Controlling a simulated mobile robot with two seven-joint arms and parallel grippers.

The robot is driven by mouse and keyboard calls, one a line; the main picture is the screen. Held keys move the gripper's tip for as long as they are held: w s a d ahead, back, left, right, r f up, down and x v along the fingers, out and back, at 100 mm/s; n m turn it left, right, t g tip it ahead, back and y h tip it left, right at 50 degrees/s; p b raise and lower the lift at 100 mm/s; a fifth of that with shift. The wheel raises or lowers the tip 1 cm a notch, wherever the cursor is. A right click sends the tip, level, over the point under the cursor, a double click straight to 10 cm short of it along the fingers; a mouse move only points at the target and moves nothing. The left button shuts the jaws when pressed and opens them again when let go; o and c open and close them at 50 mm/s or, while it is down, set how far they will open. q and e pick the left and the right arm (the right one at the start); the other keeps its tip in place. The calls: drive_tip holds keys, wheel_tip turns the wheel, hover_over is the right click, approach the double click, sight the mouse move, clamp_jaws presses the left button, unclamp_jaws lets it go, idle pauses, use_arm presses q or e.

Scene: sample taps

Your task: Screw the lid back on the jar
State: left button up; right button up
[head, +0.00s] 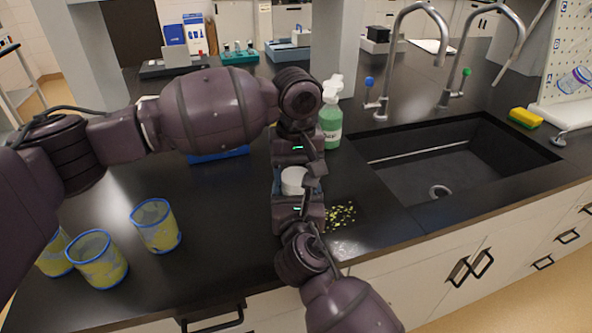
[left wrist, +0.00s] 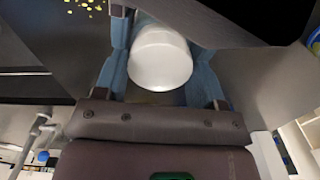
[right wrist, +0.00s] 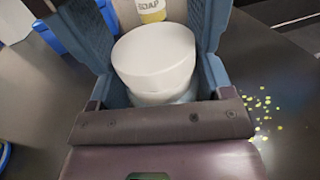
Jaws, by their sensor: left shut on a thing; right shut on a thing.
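The jar (right wrist: 187,98) stands between my two grippers near the counter's front edge, mostly hidden by the fingers. Whether the threads are engaged cannot be seen. My left gripper (head: 297,165) comes from behind, with its blue fingers shut on the lid's sides. My right gripper (head: 298,196) comes from the front, shut around the jar lower down.
Several cups with blue rims and yellow-green stains, one of them the rightmost cup (head: 157,225), stand at left. Yellow specks (head: 341,214) lie right of the jar. A green soap bottle (head: 330,122) stands behind. The sink (head: 450,165), taps and a yellow sponge (head: 525,118) are at right.

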use_arm(q)
drive_tip(key=m, duration=0.5)
drive_tip(key=shift+m, duration=0.3)
drive_tip(key=m, duration=1.4)
drive_tip(key=o, duration=1)
drive_tip(key=shift+s, duration=0.1)
drive_tip(key=shift+r, duration=2.25)
